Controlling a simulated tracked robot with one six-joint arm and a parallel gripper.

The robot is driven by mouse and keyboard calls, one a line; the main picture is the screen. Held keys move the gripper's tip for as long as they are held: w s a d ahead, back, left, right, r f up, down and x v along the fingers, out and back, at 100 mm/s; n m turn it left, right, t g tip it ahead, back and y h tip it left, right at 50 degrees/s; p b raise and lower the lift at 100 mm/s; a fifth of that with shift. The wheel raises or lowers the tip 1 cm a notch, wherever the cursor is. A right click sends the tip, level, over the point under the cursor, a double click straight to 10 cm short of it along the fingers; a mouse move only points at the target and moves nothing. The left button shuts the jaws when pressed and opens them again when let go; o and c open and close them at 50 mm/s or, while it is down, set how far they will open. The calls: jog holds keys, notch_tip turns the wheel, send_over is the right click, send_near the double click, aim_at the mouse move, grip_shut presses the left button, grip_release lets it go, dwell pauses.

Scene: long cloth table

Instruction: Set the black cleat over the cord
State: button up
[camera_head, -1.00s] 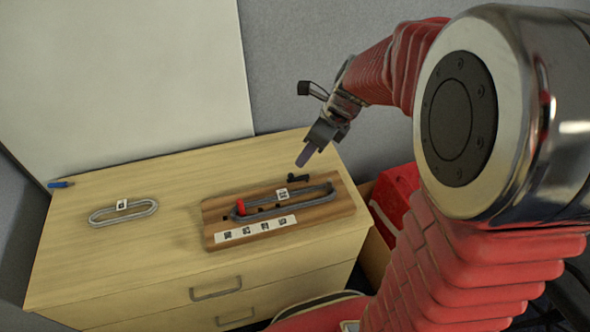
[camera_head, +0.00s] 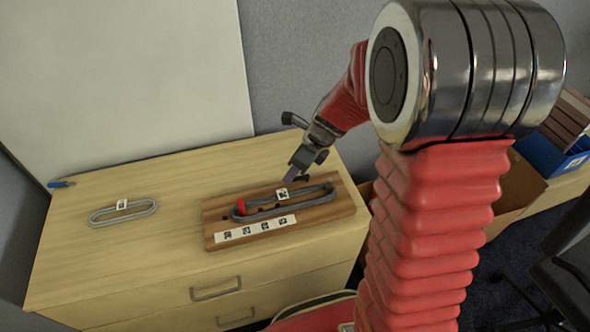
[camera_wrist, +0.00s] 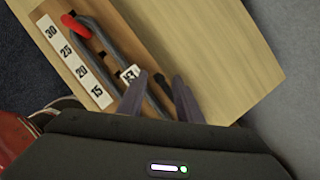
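A grey cord (camera_head: 322,195) lies as a long loop on the brown wooden board (camera_head: 222,213), with a white tag on it. A red clip (camera_head: 240,207) sits across the cord at its left part; it also shows in the wrist view (camera_wrist: 79,27). My gripper (camera_head: 291,178) is low at the board's far edge. In the wrist view my gripper (camera_wrist: 160,78) is open, its two grey fingers apart. The small black cleat (camera_wrist: 161,81) appears between the fingers, close to the right one, partly hidden. In the head view my gripper hides the cleat.
A white number strip (camera_head: 255,229) runs along the board's near side, reading 15 to 30 in the wrist view. A second tagged cord loop (camera_head: 100,221) and a blue pen (camera_head: 61,184) lie at left on the wooden cabinet top (camera_head: 120,262). The top between is clear.

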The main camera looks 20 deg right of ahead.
jog(key=shift+c, duration=0.5)
grip_shut()
jog(key=shift+s+d+n, duration=0.1)
jog(key=shift+n, duration=0.2)
jog(key=n, duration=0.2)
jog(key=s+n+g, duration=0.1)
jog(key=n, duration=0.1)
jog(key=d+n+g+y, duration=0.1)
jog(key=shift+s+n, duration=0.4)
jog(key=n+g, duration=0.1)
jog(key=n, duration=0.1)
jog(key=s+d+n+g, duration=0.1)
jog(key=n, duration=0.1)
jog(key=shift+d+n, duration=0.2)
jog(key=shift+n, duration=0.1)
jog(key=shift+s+d+n+g+h, duration=0.1)
jog(key=shift+d+n+g, duration=0.2)
jog(key=shift+n, duration=0.55)
jog(key=shift+d+n+g+h, duration=0.1)
jog(key=shift+d+n+g, duration=0.2)
jog(key=shift+n, duration=0.6)
jog(key=shift+s+d+n+g+h, duration=0.1)
jog(key=shift+d+n+g, duration=0.2)
jog(key=shift+n, duration=0.55)
jog(key=shift+r, duration=0.1)
jog(key=shift+o, duration=0.5)
grip_release()
